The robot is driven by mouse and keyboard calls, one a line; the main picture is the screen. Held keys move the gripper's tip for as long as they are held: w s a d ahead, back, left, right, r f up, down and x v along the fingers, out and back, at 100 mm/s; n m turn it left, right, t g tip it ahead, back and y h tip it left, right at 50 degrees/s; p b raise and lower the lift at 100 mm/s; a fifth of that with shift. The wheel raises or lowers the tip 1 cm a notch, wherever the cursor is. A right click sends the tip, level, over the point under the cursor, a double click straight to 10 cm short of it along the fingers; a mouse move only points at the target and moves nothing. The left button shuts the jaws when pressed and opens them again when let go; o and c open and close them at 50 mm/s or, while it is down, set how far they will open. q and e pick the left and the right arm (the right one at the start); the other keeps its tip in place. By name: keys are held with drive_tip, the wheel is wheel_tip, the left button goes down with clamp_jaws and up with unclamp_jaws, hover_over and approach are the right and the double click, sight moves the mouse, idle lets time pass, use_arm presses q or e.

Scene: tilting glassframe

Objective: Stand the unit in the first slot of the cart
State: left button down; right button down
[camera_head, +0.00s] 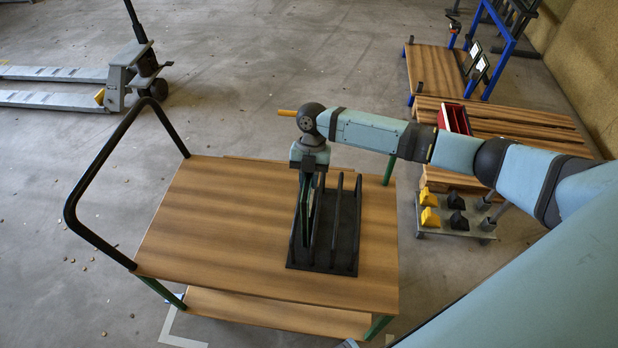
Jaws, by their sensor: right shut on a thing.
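The cart (215,225) has a wooden top, a black push handle on the left and green legs. A black slotted rack (345,262) with several long upright bars stands on the right part of its top. The unit (311,212) is a thin, dark-edged pane, seen nearly edge-on and upright at the leftmost slot of the rack. My right gripper (311,172) is shut on its upper edge from above. The gripper hides the top of the unit, and I cannot tell whether its lower edge touches the rack floor. My left gripper is not in view.
A pallet jack (125,80) stands at the upper left. At the right are a wooden pallet (500,125) with a red box (455,118), a blue-framed stand (487,60) and a low platform with yellow and black blocks (430,217). The cart's left top is clear.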

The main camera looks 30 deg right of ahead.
drive_tip(key=c, duration=1)
unclamp_jaws()
drive_tip(key=b+v, duration=0.1)
drive_tip(key=v, duration=1.1)
drive_tip(key=shift+r, duration=0.1)
drive_tip(key=shift+s, duration=0.1)
